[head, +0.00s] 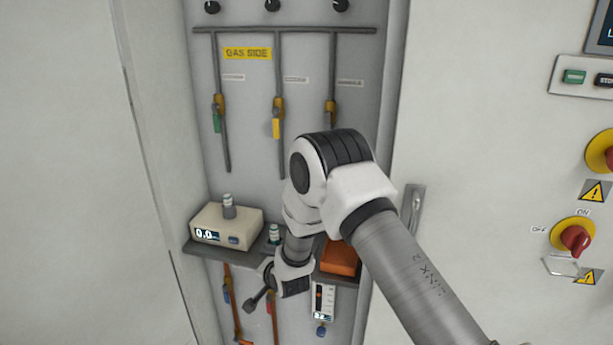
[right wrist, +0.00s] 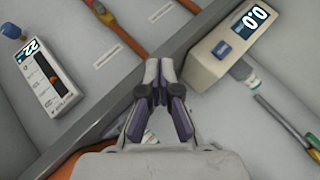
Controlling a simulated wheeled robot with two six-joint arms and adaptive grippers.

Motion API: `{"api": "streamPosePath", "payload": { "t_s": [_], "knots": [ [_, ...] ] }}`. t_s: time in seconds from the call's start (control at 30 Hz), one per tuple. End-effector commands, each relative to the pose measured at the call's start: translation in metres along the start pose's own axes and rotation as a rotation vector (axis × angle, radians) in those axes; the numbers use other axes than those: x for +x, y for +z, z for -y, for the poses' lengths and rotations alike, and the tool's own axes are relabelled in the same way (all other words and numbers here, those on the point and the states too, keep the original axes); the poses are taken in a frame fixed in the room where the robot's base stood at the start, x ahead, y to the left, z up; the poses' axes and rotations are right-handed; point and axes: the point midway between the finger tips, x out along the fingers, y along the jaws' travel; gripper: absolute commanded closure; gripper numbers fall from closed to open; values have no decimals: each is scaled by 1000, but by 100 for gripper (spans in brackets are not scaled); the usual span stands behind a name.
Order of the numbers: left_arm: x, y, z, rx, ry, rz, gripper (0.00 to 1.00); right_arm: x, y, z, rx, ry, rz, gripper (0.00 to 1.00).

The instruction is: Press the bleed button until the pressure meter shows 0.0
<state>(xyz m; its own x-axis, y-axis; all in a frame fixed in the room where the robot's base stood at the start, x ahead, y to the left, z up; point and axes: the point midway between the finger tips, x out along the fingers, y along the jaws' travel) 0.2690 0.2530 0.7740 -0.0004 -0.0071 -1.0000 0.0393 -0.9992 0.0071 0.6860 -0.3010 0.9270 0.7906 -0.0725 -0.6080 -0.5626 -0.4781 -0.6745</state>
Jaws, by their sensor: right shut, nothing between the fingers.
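A beige meter box (head: 208,218) stands on the shelf at the left, with a lit display reading 0.0 and a blue button (head: 233,240) on its front. The box (right wrist: 205,68) and its blue button (right wrist: 221,50) also show in the right wrist view, where the display again reads 0.0. My right gripper (head: 256,303) is shut and empty below the shelf's front edge in the head view. In the right wrist view its fingertips (right wrist: 160,65) are together, left of the box and apart from the button. No bleed label is readable. My left gripper is out of view.
A white meter (head: 323,300) with a blue knob (head: 321,330) hangs below the shelf (head: 202,249). An orange box (head: 340,258) sits on the shelf's right, partly behind my arm. Pipes with green and yellow valve handles line the recess; a red switch (head: 575,239) is far right.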

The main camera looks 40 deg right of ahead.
Motion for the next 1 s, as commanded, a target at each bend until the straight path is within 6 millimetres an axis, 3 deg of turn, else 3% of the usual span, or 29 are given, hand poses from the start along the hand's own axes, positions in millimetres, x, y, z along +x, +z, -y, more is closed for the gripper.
{"api": "streamPosePath", "payload": {
  "t_s": [0.03,0.27,0.47,0.77,1.0],
  "knots": [
    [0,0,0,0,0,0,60,0,-16,21,24,-38,-26,100],
    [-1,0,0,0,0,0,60,-13,-84,112,124,-205,-130,100],
    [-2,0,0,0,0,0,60,-42,-144,187,197,-352,-211,100],
    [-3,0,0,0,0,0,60,-112,-229,288,276,-567,-321,100],
    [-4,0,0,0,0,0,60,-190,-293,355,312,-731,-408,100]
  ]
}}
